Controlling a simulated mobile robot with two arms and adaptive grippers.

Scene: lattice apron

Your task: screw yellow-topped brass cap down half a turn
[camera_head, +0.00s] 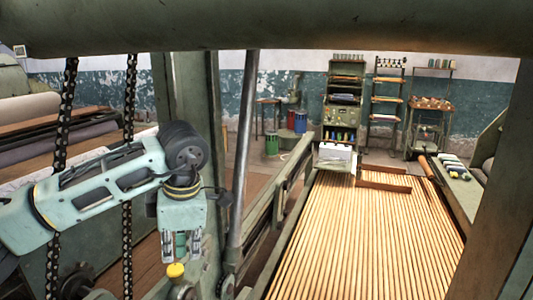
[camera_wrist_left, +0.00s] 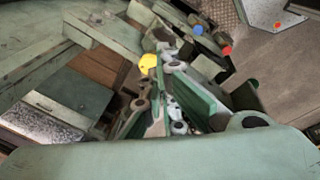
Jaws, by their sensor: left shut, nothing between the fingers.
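The yellow-topped cap (camera_head: 175,270) shows at the lower left of the head view, just below my left gripper (camera_head: 181,256). Its yellow top also shows in the left wrist view (camera_wrist_left: 148,63), beyond the fingertips. My left gripper points downward with its fingers shut and nothing between them. The fingertips are close to the yellow top; I cannot tell whether they touch it. The brass part of the cap is too small and shaded to make out. My right gripper is not in view.
Two dark chains (camera_head: 128,190) hang around my left arm. A steel rod (camera_head: 242,150) and a green post (camera_head: 200,110) stand just right of it. A wooden slatted lattice (camera_head: 370,235) fills the right side. A thick beam (camera_head: 270,25) crosses the top.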

